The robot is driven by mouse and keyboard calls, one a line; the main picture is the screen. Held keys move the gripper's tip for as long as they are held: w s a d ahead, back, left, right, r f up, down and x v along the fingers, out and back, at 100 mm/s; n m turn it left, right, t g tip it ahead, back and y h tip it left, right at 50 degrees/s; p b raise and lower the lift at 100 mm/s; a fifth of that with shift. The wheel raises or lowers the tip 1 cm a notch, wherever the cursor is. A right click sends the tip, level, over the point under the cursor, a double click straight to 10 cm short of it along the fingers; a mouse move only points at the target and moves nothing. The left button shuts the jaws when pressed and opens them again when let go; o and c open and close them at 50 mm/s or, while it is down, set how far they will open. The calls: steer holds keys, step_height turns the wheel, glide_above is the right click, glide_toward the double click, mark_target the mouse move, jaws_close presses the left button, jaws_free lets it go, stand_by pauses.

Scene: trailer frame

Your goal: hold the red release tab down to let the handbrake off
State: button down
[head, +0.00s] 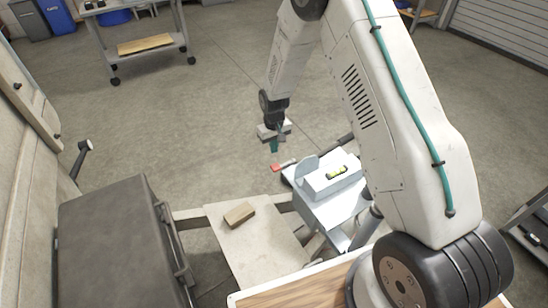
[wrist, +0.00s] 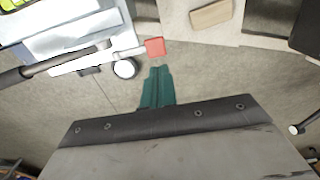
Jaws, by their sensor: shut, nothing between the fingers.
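The red release tab (head: 284,165) sticks out to the left of the light grey coupling housing (head: 333,180) in the head view. In the wrist view the red tab (wrist: 154,47) sits at the end of a pale bar, just beyond my fingertips. My gripper (head: 274,147) has teal fingers, shut and empty, and stands apart from the tab, above and slightly left of it in the head picture. The fingers also show in the wrist view (wrist: 157,86). A dark handle bar (wrist: 22,73) runs at the left there; it is partly hidden in the head view.
A wooden block (head: 239,214) lies on a pale board (head: 262,245) at the front. A dark grey box (head: 118,245) stands at the left. Open floor (head: 170,130) lies beyond the frame, with a wheeled cart (head: 150,45) further back.

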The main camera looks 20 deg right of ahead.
steer(key=shift+r, duration=2.3)
steer(key=s+d+r+m, duration=0.1)
steer(key=s+r, duration=1.6)
steer(key=s, duration=0.3)
steer(key=s+d+r+m+t, duration=0.1)
steer(key=s+d+r, duration=0.1)
steer(key=s+r, duration=1.6)
steer(key=shift+s+d+r, duration=0.15)
steer(key=shift+s+d, duration=0.15)
steer(key=shift+s, duration=0.55)
